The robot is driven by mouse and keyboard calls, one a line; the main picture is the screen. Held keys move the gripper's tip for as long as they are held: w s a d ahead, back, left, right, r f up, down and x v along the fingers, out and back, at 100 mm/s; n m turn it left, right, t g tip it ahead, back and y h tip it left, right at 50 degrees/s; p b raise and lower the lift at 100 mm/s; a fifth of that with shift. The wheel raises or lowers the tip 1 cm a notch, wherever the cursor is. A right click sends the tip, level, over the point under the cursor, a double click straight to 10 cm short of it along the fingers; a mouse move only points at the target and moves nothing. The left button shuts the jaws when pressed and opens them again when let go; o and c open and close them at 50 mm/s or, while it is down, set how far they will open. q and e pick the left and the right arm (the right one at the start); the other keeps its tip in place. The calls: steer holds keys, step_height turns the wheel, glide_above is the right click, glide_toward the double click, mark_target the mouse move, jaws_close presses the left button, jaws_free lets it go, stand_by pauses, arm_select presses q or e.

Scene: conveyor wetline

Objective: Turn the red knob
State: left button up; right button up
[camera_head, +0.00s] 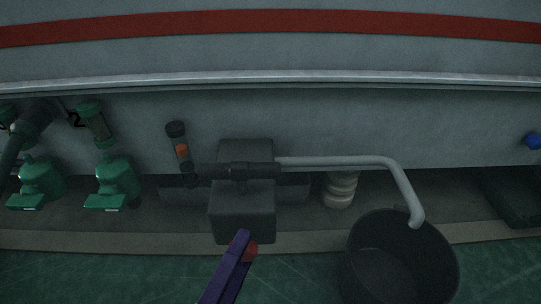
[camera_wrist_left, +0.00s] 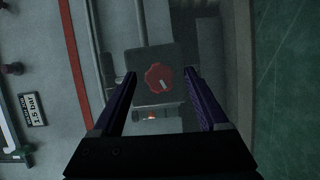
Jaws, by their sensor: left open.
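The red knob (camera_wrist_left: 159,78) is round with a scalloped rim and a pale mark, and sits on the face of a dark grey box. In the head view a small part of the red knob (camera_head: 252,250) shows beside my left gripper, which hides the rest. My left gripper (camera_head: 242,240) has purple fingers and is in front of the box (camera_head: 240,216). In the left wrist view the open fingers of the left gripper (camera_wrist_left: 160,74) stand on either side of the knob, with a gap on each side. I cannot tell how far they reach in depth. My right gripper is not in view.
A grey pipe (camera_head: 340,162) runs from the box and bends down into a dark bucket (camera_head: 452,270) at the right. Green pumps (camera_head: 113,180) stand at the left. A dark tube with an orange band (camera_head: 177,131) rises left of the box. Green floor lies in front.

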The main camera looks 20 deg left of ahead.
arm_select(q)
steer(key=s+a, duration=0.1)
steer(key=s, duration=0.9)
steer(key=shift+p, duration=0.4)
steer(key=shift+w+r, duration=0.1)
